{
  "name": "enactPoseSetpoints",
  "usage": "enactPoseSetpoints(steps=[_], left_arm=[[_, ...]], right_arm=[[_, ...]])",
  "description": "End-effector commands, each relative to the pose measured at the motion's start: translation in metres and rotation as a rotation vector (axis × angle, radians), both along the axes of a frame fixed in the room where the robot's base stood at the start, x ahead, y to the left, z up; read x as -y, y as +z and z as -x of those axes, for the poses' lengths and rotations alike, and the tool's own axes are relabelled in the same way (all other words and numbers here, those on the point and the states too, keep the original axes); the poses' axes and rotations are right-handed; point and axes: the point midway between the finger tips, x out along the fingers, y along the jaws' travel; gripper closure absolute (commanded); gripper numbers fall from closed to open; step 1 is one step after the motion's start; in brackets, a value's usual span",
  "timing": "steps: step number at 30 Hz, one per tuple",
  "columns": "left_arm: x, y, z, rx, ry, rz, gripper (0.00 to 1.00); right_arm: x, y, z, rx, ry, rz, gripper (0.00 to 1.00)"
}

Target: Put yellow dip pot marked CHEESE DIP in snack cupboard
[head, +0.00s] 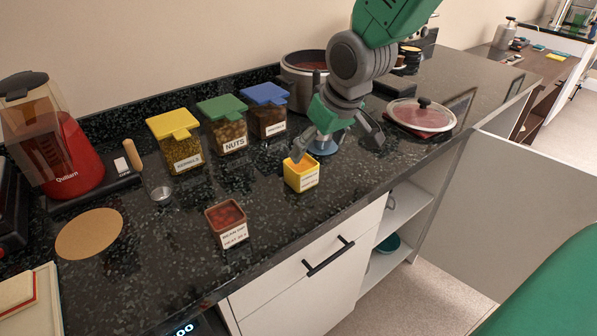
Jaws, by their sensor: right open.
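A small square yellow pot (301,178) stands upright on the dark speckled counter, with orange-yellow dip inside. Its white label is too small to read here. My right gripper (338,148) is open just behind and to the right of the pot. Its left finger is close to the pot's back rim; I cannot tell if they touch. Nothing is between its fingers that I can see clearly. Below the counter on the right is an open white cupboard (398,212) with shelves and its door (515,205) swung wide. My left gripper is not in view.
A brown bean dip pot (227,223) stands front left of the yellow pot. Behind are lidded tubs of kernels (175,143), nuts (226,128) and another snack (267,112). A blue item (324,147) sits under the gripper. A lidded pan (422,117) stands right. A teal bowl (388,243) occupies the lower shelf.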

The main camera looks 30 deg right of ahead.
Motion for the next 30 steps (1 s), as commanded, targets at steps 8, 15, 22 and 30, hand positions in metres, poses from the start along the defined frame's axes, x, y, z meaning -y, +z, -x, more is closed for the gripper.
enactPoseSetpoints(steps=[8,15,22,30], left_arm=[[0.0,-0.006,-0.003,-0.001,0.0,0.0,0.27],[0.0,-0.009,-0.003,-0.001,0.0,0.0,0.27],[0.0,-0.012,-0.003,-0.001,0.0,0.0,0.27],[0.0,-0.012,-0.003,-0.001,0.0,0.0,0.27]], right_arm=[[-0.001,-0.036,-0.016,-0.001,0.002,0.001,0.22],[-0.007,-0.056,-0.03,-0.003,0.003,0.001,0.22],[-0.009,-0.081,-0.043,-0.002,0.002,0.001,0.22],[-0.009,-0.082,-0.044,0.001,0.001,0.0,0.26]])
